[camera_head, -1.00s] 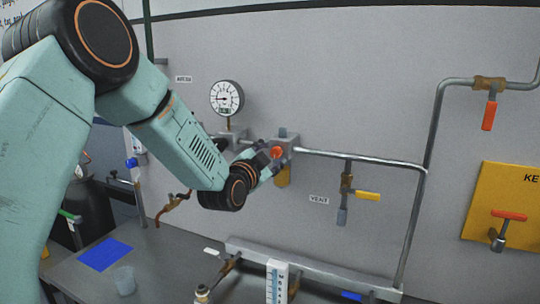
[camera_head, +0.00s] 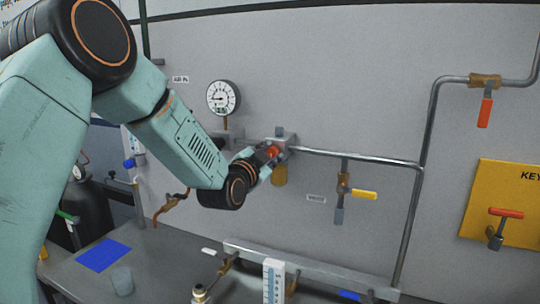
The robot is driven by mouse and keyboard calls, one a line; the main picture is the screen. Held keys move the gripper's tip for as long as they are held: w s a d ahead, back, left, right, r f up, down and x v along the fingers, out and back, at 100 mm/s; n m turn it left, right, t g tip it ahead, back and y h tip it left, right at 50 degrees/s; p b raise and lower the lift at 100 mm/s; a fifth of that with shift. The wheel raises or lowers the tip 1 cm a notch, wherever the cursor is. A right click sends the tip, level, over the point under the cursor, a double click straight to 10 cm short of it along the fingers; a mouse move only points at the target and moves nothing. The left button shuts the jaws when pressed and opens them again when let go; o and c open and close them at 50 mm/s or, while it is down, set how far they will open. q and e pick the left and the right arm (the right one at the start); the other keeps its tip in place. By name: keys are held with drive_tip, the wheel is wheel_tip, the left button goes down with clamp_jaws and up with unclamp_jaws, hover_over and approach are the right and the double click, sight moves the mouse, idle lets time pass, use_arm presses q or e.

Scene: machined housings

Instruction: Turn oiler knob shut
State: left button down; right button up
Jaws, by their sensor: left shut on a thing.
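The oiler (camera_head: 280,174) hangs on the wall pipe, with a grey block on top and an amber bowl below. Its red-orange knob (camera_head: 272,152) faces out on the front of the block. My left gripper (camera_head: 269,155) reaches it from the lower left and is shut on the knob. The fingers and wrist partly cover the knob and the block. My right gripper is not in view.
A round pressure gauge (camera_head: 223,98) stands left of the oiler. A yellow-handled vent valve (camera_head: 360,194) hangs to the right on the pipe. Red-handled valves (camera_head: 485,112) are farther right. A bench (camera_head: 160,270) with a clear cup (camera_head: 122,281) lies below.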

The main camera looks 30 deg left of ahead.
use_arm(q)
drive_tip(key=n+b, duration=0.1)
drive_tip(key=n, duration=0.3)
drive_tip(key=shift+s+f+b, duration=0.1)
drive_tip(key=shift+f+b, duration=0.25)
drive_tip(key=n+b, duration=0.1)
drive_tip(key=n, duration=0.3)
drive_tip(key=shift+f+b, duration=0.1)
drive_tip(key=shift+b, duration=0.3)
drive_tip(key=n+b, duration=0.2)
drive_tip(key=n, duration=0.3)
drive_tip(key=shift+a, duration=0.1)
drive_tip(key=n+b, duration=0.1)
drive_tip(key=n, duration=0.3)
drive_tip(key=shift+f+b, duration=0.1)
drive_tip(key=shift+b, duration=0.2)
drive_tip(key=n+b, duration=0.1)
drive_tip(key=n, duration=0.4)
drive_tip(key=shift+b, duration=0.35)
drive_tip(key=n+b, duration=0.1)
drive_tip(key=n, duration=0.3)
drive_tip(key=shift+n, duration=0.3)
drive_tip(key=n+b, duration=0.2)
drive_tip(key=n, duration=0.3)
drive_tip(key=shift+n+b, duration=0.4)
drive_tip(key=shift+n, duration=1.3)
drive_tip(key=shift+r, duration=0.2)
